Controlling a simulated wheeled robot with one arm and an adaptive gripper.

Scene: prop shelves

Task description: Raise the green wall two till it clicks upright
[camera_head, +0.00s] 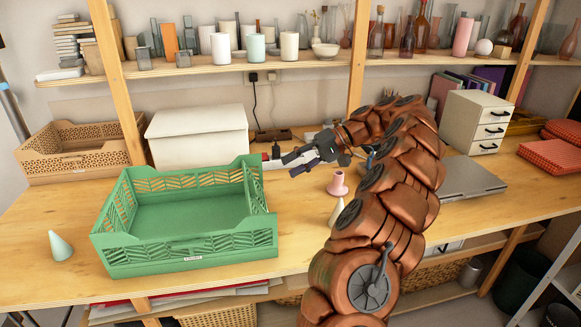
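A green folding crate (184,262) with slotted walls stands on the wooden bench at left centre. Its front wall, with a small white label, and its left wall (119,208) stand up. Its back wall (185,178) also shows slots above the floor. The right wall (255,188) is seen nearly edge-on, so I cannot tell whether it is fully upright. Which wall is number two is not readable. My gripper (289,163) is just right of the crate's back right corner, pointing left. Its fingers are small and dark, and I cannot tell whether they are open or touching the wall.
A white lidded box (198,137) stands behind the crate, a tan crate (75,155) at back left. A pale green cone (60,246) stands left of the crate. A pink vase (338,184) and cream cone (335,212) stand near my arm. A shelf (200,69) runs above.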

